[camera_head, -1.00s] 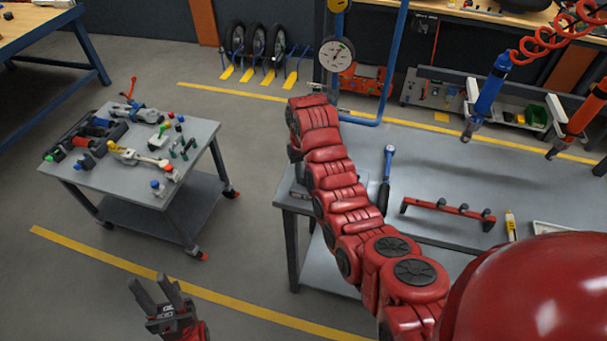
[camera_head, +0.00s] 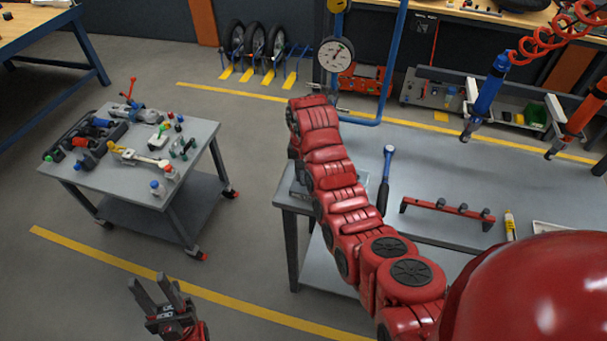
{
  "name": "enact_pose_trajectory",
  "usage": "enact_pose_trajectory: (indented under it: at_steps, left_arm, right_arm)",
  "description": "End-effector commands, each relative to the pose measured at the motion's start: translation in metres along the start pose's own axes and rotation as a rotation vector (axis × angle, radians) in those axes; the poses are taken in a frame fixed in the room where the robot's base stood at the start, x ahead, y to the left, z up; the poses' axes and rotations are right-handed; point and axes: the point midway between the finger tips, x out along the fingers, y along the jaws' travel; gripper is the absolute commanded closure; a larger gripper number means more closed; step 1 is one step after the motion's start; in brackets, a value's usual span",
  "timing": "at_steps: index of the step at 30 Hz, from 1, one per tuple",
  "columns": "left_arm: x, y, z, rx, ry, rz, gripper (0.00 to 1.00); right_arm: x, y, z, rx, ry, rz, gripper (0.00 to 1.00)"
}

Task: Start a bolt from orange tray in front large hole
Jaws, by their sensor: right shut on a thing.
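My left gripper (camera_head: 152,282) is open and empty at the bottom left, above the floor. My right arm (camera_head: 335,175) reaches from the lower right up over the near left corner of the grey table. Its gripper is hidden behind the arm links, so I cannot see its jaws or anything in them. I cannot make out an orange tray, a bolt or a large hole; the arm covers part of the table.
A grey wheeled cart (camera_head: 90,178) with several tools stands at left. The grey table (camera_head: 440,170) carries a blue-and-black tool (camera_head: 386,180), a red bar (camera_head: 447,209) and a yellow tube (camera_head: 510,224). A dial gauge (camera_head: 336,53) and hanging blue tool (camera_head: 487,95) are beyond.

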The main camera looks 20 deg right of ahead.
Motion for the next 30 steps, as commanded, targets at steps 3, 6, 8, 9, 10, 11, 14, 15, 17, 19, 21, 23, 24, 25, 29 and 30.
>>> enact_pose_trajectory:
  at_steps: [3,6,8,9,10,11,14,15,17,19,21,23,24,25,29,30]
  left_arm:
    - [0.0,0.0,0.0,0.0,0.0,0.0,0.61]
    - [0.0,0.0,0.0,0.0,0.0,0.0,0.61]
    - [0.0,0.0,0.0,0.0,0.0,0.0,0.61]
    - [0.0,0.0,0.0,0.0,0.0,0.0,0.61]
    - [0.0,0.0,0.0,0.0,0.0,0.0,0.61]
    - [0.0,0.0,0.0,0.0,0.0,0.0,0.61]
    - [0.0,0.0,0.0,0.0,0.0,0.0,0.61]
    - [0.0,0.0,0.0,0.0,0.0,0.0,0.61]
    - [0.0,0.0,0.0,0.0,0.0,0.0,0.61]
    - [0.0,0.0,0.0,0.0,0.0,0.0,0.61]
    - [0.002,0.0,0.0,0.0,0.0,0.0,0.61]
    - [0.005,0.0,-0.001,0.0,0.0,0.0,0.61]
    - [0.009,-0.001,-0.002,0.0,0.0,0.0,0.61]
    - [0.013,-0.001,-0.002,0.0,0.0,0.0,0.61]
    - [0.036,-0.002,-0.006,0.0,0.0,0.0,0.61]
    - [0.045,-0.002,-0.008,0.0,0.0,0.0,0.61]
  right_arm:
    - [0.0,0.0,0.0,0.025,0.001,-0.001,1.0]
    - [0.0,0.0,0.0,0.023,0.001,-0.001,1.0]
    - [0.0,0.0,0.0,0.022,0.001,-0.001,0.66]
    - [0.0,0.0,0.0,0.022,0.001,-0.001,0.59]
    - [0.0,0.0,0.0,0.022,0.001,-0.001,0.53]
    - [0.0,0.0,0.0,0.022,0.0,-0.001,0.48]
    - [0.0,0.0,0.0,0.021,0.0,0.0,0.42]
    - [0.0,0.0,0.0,0.021,0.0,0.0,0.42]
    - [0.0,0.0,0.0,0.021,0.0,0.0,0.42]
    - [0.0,0.0,0.0,0.021,0.0,0.0,0.42]
    - [-0.001,0.0,0.0,0.021,0.0,0.0,0.42]
    - [-0.005,0.0,0.0,0.021,0.0,-0.001,0.42]
    - [-0.01,0.0,0.0,0.021,0.0,-0.001,0.42]
    - [-0.014,0.0,0.0,0.021,0.0,-0.001,0.42]
    - [-0.04,0.0,0.0,0.022,0.0,-0.002,0.42]
    - [-0.051,0.001,-0.001,0.023,0.0,-0.002,0.42]
